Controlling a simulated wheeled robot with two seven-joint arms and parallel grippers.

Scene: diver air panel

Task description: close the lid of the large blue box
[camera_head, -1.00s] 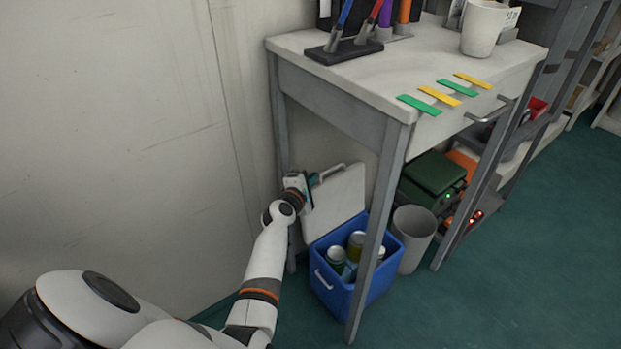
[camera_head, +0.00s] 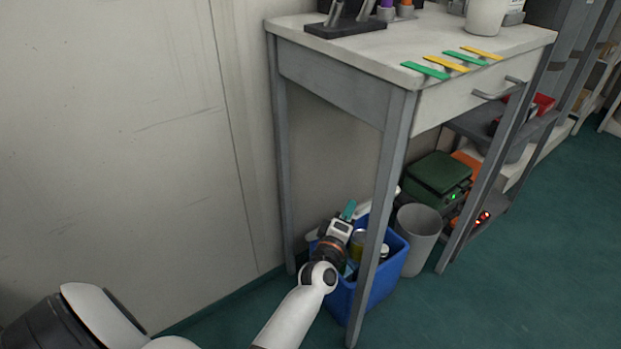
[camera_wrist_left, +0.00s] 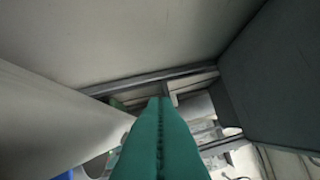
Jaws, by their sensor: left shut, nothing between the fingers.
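The large blue box (camera_head: 385,287) stands on the floor under the table, partly hidden by a table leg and my left arm. Its white lid (camera_head: 366,208) shows only as a thin strip behind my gripper, seen nearly edge-on and still raised; its exact angle is hard to tell. Cans (camera_head: 358,241) show in the open box. My left gripper (camera_head: 348,210) is shut and empty, over the box's back part by the lid. Its teal fingers (camera_wrist_left: 160,140) fill the middle of the left wrist view; whether they touch the lid is unclear. My right gripper is out of view.
The table (camera_head: 340,84) stands over the box, with a front leg (camera_head: 377,220) close before it. A grey bin (camera_head: 418,240) stands right of the box. The floor at the right is clear.

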